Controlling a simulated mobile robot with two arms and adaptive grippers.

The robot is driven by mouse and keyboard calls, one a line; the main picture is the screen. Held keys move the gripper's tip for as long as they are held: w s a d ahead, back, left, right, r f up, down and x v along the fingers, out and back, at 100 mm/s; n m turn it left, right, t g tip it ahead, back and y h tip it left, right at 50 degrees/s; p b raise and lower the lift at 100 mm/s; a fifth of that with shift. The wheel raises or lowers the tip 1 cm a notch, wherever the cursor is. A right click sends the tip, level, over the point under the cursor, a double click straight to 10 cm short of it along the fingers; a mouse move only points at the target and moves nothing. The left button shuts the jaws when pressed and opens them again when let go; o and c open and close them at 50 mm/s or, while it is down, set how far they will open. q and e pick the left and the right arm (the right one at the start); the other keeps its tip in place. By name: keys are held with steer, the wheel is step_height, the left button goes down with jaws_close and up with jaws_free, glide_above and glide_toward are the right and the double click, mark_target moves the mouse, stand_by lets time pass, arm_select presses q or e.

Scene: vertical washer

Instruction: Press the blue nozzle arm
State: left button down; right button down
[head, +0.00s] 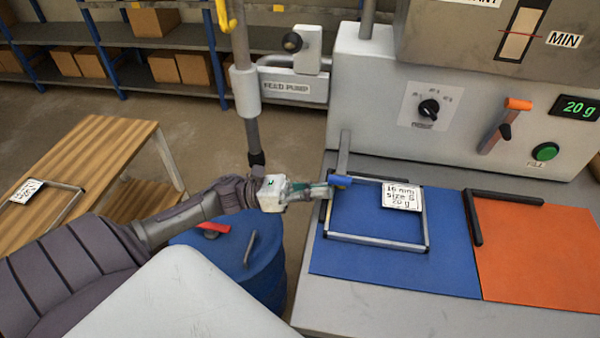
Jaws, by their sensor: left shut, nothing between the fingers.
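The nozzle arm shows as a short blue bar (340,181) at the lower end of a grey metal strip on the front of the machine. It lies at the left edge of the blue mat (372,263). My left gripper (329,188) reaches in from the left. Its fingers are shut and empty, with their tips right at the blue bar. I cannot tell whether they touch it. My right gripper is out of view.
A metal frame with a white label card (401,197) lies on the blue mat, right of my gripper. An orange mat (545,260) lies further right. The machine panel has a dial (429,110), an orange-topped lever (518,104) and a green button (545,151). A blue drum (262,272) stands below my left arm.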

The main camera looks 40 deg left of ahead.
arm_select(q)
steer(key=shift+w+d+r, duration=0.15)
steer(key=shift+w+d, duration=0.15)
steer(key=shift+d, duration=0.25)
